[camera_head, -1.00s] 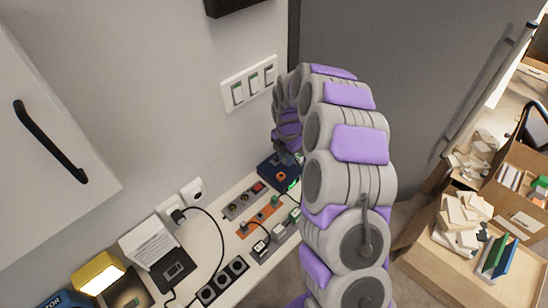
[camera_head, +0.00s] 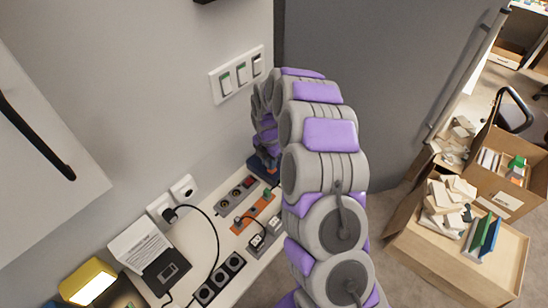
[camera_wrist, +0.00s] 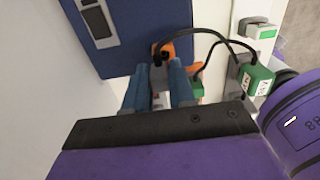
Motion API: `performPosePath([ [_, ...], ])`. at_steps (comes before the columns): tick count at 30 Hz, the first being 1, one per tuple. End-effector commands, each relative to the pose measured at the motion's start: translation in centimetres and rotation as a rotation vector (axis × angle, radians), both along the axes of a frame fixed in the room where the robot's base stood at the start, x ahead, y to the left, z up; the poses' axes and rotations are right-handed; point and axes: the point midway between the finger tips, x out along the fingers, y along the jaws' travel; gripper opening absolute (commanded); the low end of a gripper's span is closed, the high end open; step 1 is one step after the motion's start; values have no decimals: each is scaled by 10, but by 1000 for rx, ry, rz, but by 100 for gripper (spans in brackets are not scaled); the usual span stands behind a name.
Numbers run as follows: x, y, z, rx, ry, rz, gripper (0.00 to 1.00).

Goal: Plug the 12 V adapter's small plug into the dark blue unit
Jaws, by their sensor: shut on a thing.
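The dark blue unit (camera_wrist: 118,52) fills the upper left of the wrist view, with a grey-framed panel on its face. In the head view a little of it (camera_head: 264,168) shows behind my arm. My gripper (camera_wrist: 160,75) is shut on a small grey plug (camera_wrist: 159,78) with a black cable, just below the unit's lower edge in the picture. Whether the plug touches the unit, and where its tip is, I cannot tell. A black cable arcs right to a green-labelled adapter (camera_wrist: 259,80); the label is too blurred to read.
An orange strip (camera_head: 254,216) lies beside the unit; orange also shows behind the plug. Other adapters (camera_head: 257,241) and a row of black sockets (camera_head: 218,278) stand on the white bench. The wall (camera_head: 160,100) is close on the left. Cartons (camera_head: 470,255) are at right.

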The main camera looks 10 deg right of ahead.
Motion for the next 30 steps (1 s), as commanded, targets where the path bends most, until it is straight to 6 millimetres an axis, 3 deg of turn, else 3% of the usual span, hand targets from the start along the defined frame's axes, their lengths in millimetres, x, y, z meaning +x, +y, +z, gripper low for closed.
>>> performPosePath([
  [10, 0, -15, 1, 16, -2, -2, 0],
  [22, 0, 3, 2, -2, -1, 0, 0],
  [30, 0, -4, 2, 7, -3, -2, 0],
])
